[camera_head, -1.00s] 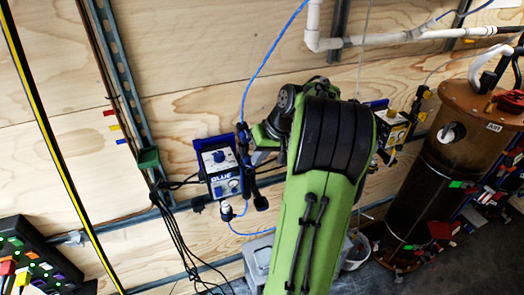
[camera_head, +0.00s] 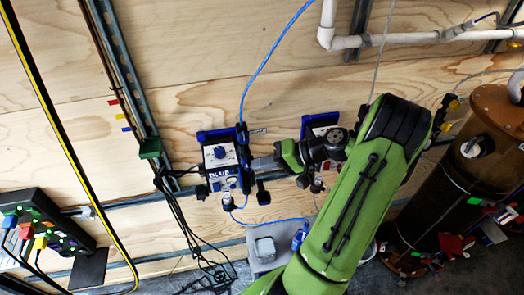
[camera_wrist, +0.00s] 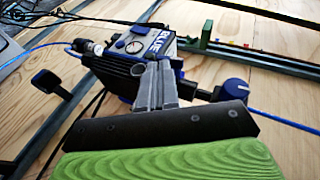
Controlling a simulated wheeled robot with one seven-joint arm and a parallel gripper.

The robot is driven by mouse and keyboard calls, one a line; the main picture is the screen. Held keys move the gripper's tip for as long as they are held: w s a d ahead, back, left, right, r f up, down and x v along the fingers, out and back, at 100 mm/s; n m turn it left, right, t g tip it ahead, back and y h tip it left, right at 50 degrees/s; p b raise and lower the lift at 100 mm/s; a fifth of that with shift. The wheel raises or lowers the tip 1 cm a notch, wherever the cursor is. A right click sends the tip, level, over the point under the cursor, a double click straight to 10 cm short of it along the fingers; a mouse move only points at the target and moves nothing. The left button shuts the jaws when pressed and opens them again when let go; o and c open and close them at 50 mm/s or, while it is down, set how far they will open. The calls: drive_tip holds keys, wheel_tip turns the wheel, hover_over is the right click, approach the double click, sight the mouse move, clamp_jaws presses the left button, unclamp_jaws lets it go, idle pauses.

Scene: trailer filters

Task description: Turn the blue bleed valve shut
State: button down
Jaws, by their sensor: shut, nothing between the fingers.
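A blue filter unit with a white face marked BLUE (camera_head: 222,170) is mounted on the plywood wall; it also shows in the wrist view (camera_wrist: 143,45). A round blue knob (camera_wrist: 237,82) sits on the line at its right in the wrist view, where a blue hose joins. No label tells which is the bleed valve. My gripper (camera_wrist: 155,88) is shut and empty, its fingertips close to the unit's side between these two; contact cannot be told.
A second blue-backed unit (camera_head: 320,124) is partly behind my arm. A brown cylinder (camera_head: 450,190) stands at right. Black cables (camera_head: 185,225) hang left of the unit, and a black switch box (camera_head: 42,232) is at far left. A grey box (camera_head: 265,250) sits below.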

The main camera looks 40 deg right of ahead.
drive_tip(key=shift+s+a+f, duration=0.1)
drive_tip(key=shift+f, duration=0.4)
idle(0.5)
drive_tip(key=shift+d+f, duration=0.25)
drive_tip(key=shift+d, duration=0.15)
drive_tip(key=shift+d, duration=0.1)
